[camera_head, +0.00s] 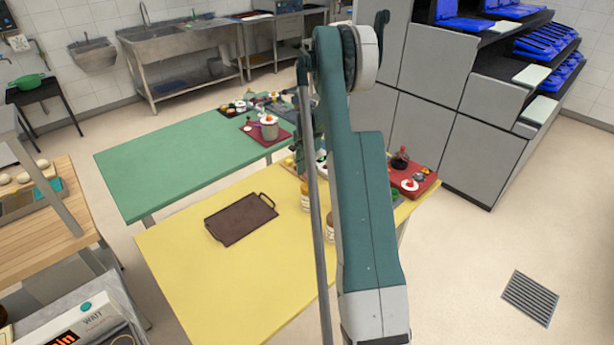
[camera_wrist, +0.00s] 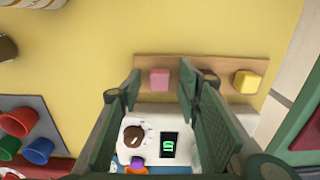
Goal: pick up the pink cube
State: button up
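The pink cube (camera_wrist: 159,79) sits on a narrow wooden board (camera_wrist: 215,64) on the yellow table, in the wrist view. My gripper (camera_wrist: 160,90) is open, with one green-padded finger to the left of the cube and one to the right. The cube shows in the gap between the fingertips, with visible space on both sides. I cannot tell how far above the board the fingertips are. In the head view my arm covers this area and I cannot make out the cube.
A yellow cube (camera_wrist: 247,83) stands on the board's right part. A brown item (camera_wrist: 210,77) is partly behind the right finger. A white device with a dark display (camera_wrist: 170,145) lies below the board. A grey tray (camera_wrist: 48,112) with coloured cups is at left.

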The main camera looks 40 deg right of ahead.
aim_at(307, 173)
jog(key=c, duration=0.8)
notch_tip(307, 173, up, 10)
dwell(0.5)
dwell(0.5)
